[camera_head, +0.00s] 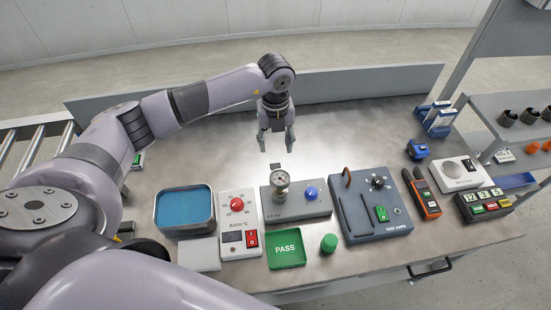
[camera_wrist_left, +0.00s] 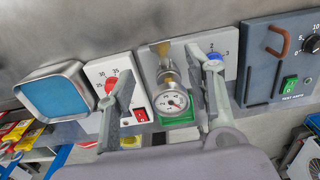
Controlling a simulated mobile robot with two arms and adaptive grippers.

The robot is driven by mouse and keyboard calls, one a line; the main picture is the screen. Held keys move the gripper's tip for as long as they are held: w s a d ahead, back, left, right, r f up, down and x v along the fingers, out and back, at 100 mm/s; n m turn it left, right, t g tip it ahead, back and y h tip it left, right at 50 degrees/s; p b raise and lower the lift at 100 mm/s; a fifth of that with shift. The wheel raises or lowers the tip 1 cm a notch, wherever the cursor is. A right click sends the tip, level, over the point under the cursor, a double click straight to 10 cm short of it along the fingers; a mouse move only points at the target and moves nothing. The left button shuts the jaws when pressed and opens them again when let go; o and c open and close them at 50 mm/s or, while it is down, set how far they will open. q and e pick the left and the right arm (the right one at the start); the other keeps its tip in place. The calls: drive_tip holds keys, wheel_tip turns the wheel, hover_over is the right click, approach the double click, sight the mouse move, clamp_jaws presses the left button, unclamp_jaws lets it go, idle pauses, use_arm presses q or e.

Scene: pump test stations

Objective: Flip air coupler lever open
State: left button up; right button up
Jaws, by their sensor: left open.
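The grey air panel (camera_head: 312,210) carries a round pressure gauge (camera_head: 280,181) and a blue knob (camera_head: 311,194). In the left wrist view the gauge dial (camera_wrist_left: 173,101) faces up, with a brass-coloured part (camera_wrist_left: 160,48) above it; I cannot tell whether this is the coupler lever or how it is set. A small dark piece (camera_head: 276,165) shows behind the gauge in the head view. My left gripper (camera_head: 276,147) is open, fingers pointing down, above and behind the gauge, with nothing between them. In the wrist view its fingers (camera_wrist_left: 160,62) straddle the gauge without gripping it. My right gripper is not visible.
A blue bath (camera_head: 185,208) and its control box (camera_head: 238,225) stand left of the panel. A test box (camera_head: 372,206) with a copper-coloured handle stands right. A green PASS tray (camera_head: 287,250) and green cylinder (camera_head: 329,243) lie in front. The table behind is mostly clear.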

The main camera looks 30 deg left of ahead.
sight(276, 165)
use_arm(q)
wheel_tip(276, 165, down, 10)
drive_tip(key=shift+r+p, duration=0.2)
drive_tip(key=shift+p, duration=0.8)
drive_tip(key=shift+c, duration=0.3)
drive_tip(key=c, duration=1.1)
